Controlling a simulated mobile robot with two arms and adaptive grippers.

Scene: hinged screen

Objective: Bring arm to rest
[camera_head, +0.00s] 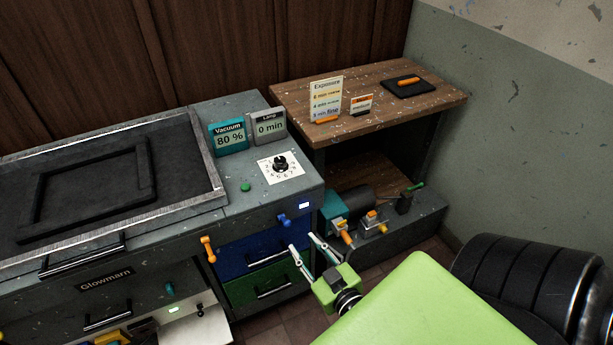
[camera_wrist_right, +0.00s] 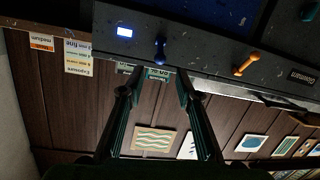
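My right gripper (camera_head: 302,242) is light green with two pale fingers and is held in front of the cabinet's right end, by the blue and green drawers. Its fingers are spread with nothing between them. The right wrist view, which looks upside down, also shows the two fingers apart and empty (camera_wrist_right: 153,82). The blue knob (camera_head: 285,220) on the cabinet front shows just left of the fingertips in the head view, and beyond them in the wrist view (camera_wrist_right: 160,48). My left gripper is not in view.
The grey cabinet (camera_head: 240,200) bears a framed black screen (camera_head: 150,170), a dial (camera_head: 281,165) and two displays. An orange handle (camera_head: 208,249) sticks out from its front. A wooden shelf table (camera_head: 390,115) stands at right, with tools low beneath it. Floor shows below the gripper.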

